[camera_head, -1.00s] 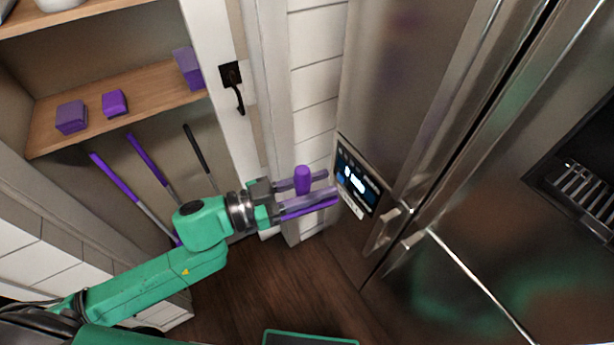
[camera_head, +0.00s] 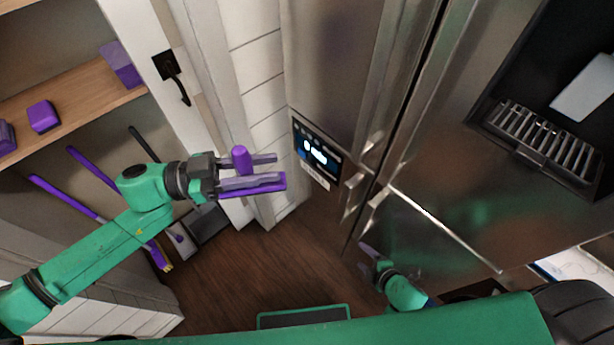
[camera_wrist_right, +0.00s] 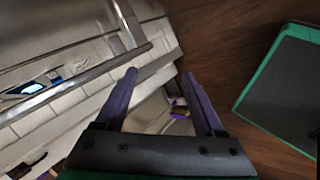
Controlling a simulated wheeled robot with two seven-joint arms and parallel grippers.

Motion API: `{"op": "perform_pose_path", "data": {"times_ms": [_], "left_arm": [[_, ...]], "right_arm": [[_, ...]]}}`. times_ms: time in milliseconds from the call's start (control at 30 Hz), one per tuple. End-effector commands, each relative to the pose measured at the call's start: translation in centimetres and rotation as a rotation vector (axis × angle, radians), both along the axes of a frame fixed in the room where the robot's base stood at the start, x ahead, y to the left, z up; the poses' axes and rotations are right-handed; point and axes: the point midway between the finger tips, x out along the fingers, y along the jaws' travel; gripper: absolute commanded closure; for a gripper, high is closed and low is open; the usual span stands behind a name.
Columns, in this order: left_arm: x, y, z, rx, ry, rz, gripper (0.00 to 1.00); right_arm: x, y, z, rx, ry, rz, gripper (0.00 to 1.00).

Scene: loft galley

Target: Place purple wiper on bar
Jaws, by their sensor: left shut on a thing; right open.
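My left gripper (camera_head: 264,168) is shut on the purple wiper (camera_head: 240,158), in front of the fridge door and the white panelled wall. The wiper's rounded purple end stands up between the fingers, and a flat purple strip shows along the lower finger. The fingers hide part of it. My right gripper (camera_head: 368,262) is low in front of the fridge; in the right wrist view it (camera_wrist_right: 160,76) is open and empty. A long metal bar handle (camera_head: 445,226) runs across the lower fridge front; I cannot tell whether this is the task's bar.
The steel fridge (camera_head: 340,75) has a lit display (camera_head: 317,150). A dispenser recess with a grille (camera_head: 540,140) is at the right. Purple boxes (camera_head: 45,116) stand on a wooden shelf (camera_head: 70,97) at the left, with purple-handled tools (camera_head: 62,197) below. The wood floor (camera_head: 240,275) is partly clear.

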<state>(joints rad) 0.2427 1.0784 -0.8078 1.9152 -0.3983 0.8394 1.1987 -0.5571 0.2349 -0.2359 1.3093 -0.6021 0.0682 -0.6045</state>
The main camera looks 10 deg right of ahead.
Motion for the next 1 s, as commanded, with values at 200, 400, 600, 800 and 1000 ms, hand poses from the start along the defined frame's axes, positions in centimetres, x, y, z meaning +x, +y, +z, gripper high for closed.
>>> {"op": "perform_pose_path", "data": {"times_ms": [200,400,600,800,1000], "left_arm": [[0.0,0.0,0.0,0.0,0.0,0.0,1.0],[0.0,0.0,0.0,-0.001,0.0,0.001,1.0],[0.0,0.0,0.0,-0.001,0.0,0.001,1.0],[0.0,0.0,0.0,-0.001,0.0,0.001,1.0],[0.0,0.0,0.0,-0.001,-0.001,0.001,1.0]], "right_arm": [[6.4,4.8,14.1,-0.276,-0.481,0.492,0.29],[8.3,9.0,28.2,-0.578,-0.943,0.831,0.29],[4.8,14.3,40.1,-0.914,-1.397,1.12,0.29],[1.5,16.9,44.9,-1.094,-1.628,1.241,0.29],[1.4,17.3,45.2,-1.108,-1.643,1.246,0.29]]}}
